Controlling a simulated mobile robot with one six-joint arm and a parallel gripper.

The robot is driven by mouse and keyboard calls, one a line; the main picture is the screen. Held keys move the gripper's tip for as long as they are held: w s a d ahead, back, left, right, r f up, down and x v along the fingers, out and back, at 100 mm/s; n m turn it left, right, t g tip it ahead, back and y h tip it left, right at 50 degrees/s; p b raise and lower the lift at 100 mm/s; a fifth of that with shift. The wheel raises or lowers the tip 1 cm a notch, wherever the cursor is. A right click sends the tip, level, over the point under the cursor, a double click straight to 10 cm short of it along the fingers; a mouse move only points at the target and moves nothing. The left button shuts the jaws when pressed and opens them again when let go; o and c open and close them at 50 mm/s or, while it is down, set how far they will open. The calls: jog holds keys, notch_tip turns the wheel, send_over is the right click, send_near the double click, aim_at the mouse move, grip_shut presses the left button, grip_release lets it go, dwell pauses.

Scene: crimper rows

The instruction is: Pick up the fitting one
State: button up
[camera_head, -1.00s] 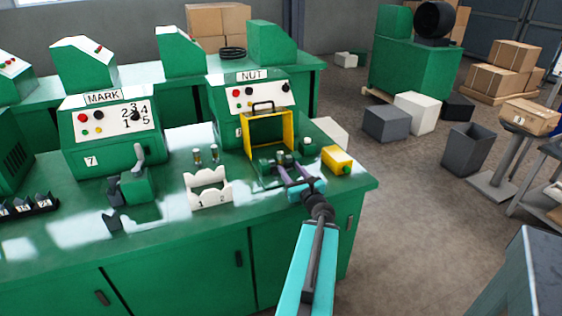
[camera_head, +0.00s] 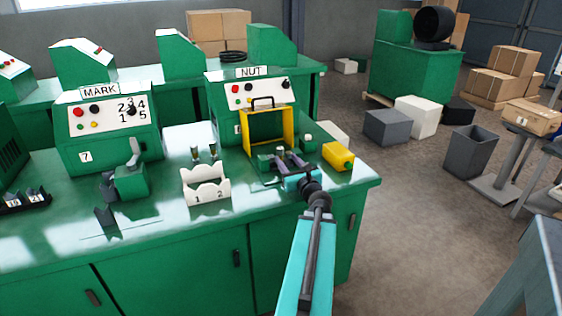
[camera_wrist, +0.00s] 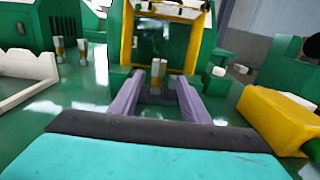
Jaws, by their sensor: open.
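The NUT machine (camera_head: 222,107) has a yellow frame (camera_head: 289,128) at its front. A small metal and brass fitting (camera_wrist: 158,72) stands upright at that machine, beyond and roughly between my fingertips in the wrist view. My gripper (camera_head: 288,158) has purple fingers and is open in front of the yellow frame; in the wrist view its fingers (camera_wrist: 155,90) are apart, with nothing visibly clamped. Two similar fittings (camera_head: 195,154) stand upright on the bench to the left; they also show in the wrist view (camera_wrist: 82,50). Whether my fingers touch the fitting, I cannot tell.
A white holder (camera_head: 206,189) marked 1 and 2 stands left of my gripper. A yellow block (camera_head: 338,156) stands close on the right. The MARK machine (camera_head: 72,135) and a green clamp-like device (camera_head: 131,180) are further left.

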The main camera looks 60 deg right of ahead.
aim_at(282, 154)
jog(key=shift+x, duration=2.75)
jog(key=shift+d, duration=0.1)
jog(key=shift+p+x, duration=0.55)
jog(key=shift+x, duration=2)
jog(key=shift+r, duration=0.1)
grip_shut()
